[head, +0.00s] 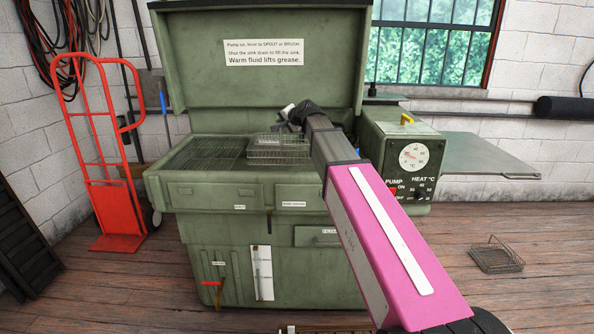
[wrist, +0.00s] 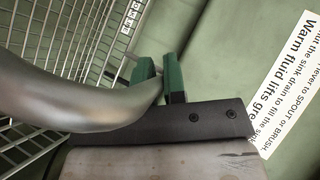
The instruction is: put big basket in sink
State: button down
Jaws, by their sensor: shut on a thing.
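A wire mesh basket (head: 280,152), which I take to be the big basket, is at the right part of the green washer's sink (head: 185,172). I cannot tell whether it rests on the sink's grate. In the wrist view its wire wall (wrist: 75,40) fills the left side. My gripper (head: 290,113) is over the basket's back edge. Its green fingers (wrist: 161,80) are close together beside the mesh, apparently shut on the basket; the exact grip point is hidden. A thick grey curved tube (wrist: 60,105), perhaps the spout, crosses in front of the palm and reaches the fingers.
The washer's raised lid (head: 270,90) stands behind the sink. A control box (head: 405,160) with a dial is at its right. A smaller wire basket (head: 497,257) is on the floor at right. A red hand truck (head: 103,160) stands at left. The sink's left part is clear.

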jog(key=shift+w+f, duration=0.15)
jog(key=shift+f, duration=5)
jog(key=c, duration=1.2)
grip_release()
jog(key=shift+f, duration=0.1)
jog(key=v, duration=1.2)
